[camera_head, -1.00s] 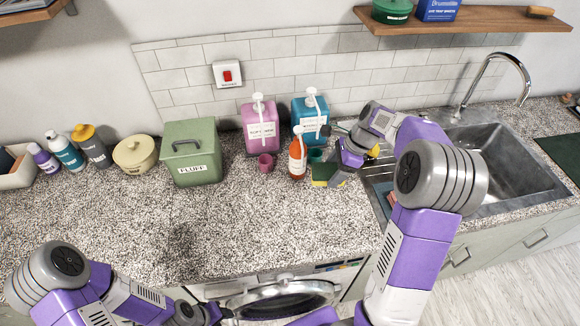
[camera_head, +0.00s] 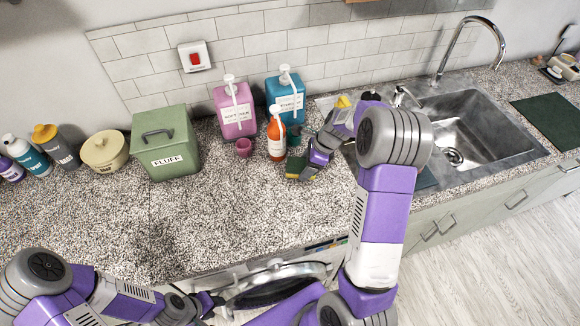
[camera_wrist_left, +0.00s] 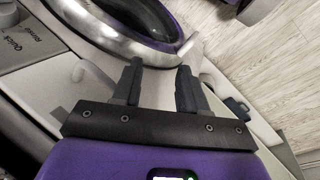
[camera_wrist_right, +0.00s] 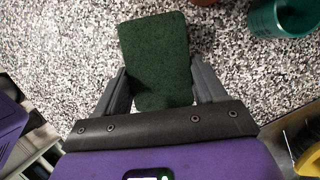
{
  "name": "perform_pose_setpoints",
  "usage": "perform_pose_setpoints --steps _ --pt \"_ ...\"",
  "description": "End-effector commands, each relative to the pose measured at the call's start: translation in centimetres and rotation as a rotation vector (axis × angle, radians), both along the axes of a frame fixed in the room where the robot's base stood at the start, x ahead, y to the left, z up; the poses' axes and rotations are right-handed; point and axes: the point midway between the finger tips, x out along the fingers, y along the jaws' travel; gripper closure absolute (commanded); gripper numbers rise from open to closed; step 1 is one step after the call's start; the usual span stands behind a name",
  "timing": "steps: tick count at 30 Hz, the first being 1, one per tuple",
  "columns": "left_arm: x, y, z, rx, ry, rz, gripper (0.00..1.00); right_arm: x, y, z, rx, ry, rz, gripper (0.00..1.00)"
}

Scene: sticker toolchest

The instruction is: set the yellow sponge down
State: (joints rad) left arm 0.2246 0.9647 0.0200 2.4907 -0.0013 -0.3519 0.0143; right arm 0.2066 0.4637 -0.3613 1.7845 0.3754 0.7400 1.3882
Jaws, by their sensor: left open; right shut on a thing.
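The yellow sponge (camera_head: 293,170) has a dark green scouring face and is at the counter just in front of the orange bottle. My right gripper (camera_head: 303,172) is shut on it. In the right wrist view the sponge's green face (camera_wrist_right: 157,60) sticks out between the two fingers (camera_wrist_right: 160,88), over the speckled counter. I cannot tell whether its underside touches the counter. My left gripper (camera_head: 212,301) is low in front of the counter, by the washer door. In the left wrist view its fingers (camera_wrist_left: 157,85) are apart with nothing between them.
The orange bottle (camera_head: 276,140), a maroon cup (camera_head: 244,148) and a teal cup (camera_wrist_right: 283,15) stand close to the sponge. Pink (camera_head: 235,112) and blue (camera_head: 287,98) dispensers stand behind. The sink (camera_head: 480,135) is right. The counter's front left (camera_head: 180,220) is clear.

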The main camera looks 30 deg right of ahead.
Motion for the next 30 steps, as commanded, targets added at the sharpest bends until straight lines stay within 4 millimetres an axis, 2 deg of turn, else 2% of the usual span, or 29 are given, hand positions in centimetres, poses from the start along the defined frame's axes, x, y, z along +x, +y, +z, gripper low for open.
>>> perform_pose_setpoints --steps 8,14,17,28,29,30 --pt "0.0 0.0 0.1 0.0 -0.001 0.0 0.57 1.3 1.8 0.0 0.0 0.0 0.002 0.62" --pt "0.0 0.0 0.1 0.0 -0.001 0.0 0.57 3.2 4.5 0.0 0.0 0.0 0.004 0.62" --pt "0.0 0.0 -0.4 0.0 -0.001 0.001 0.57 3.0 4.2 -1.3 0.0 0.004 -0.003 0.62" --pt "0.0 0.0 -0.5 0.0 0.0 0.0 0.57 3.0 4.2 -1.6 0.0 0.002 -0.001 0.62" --pt "0.0 0.0 -0.4 0.0 0.0 0.0 0.57 3.0 4.2 -1.5 0.0 0.001 -0.002 0.25" --pt "0.0 0.0 -0.4 0.0 0.0 0.0 0.57 3.0 4.2 -1.5 0.0 0.001 -0.002 0.19"
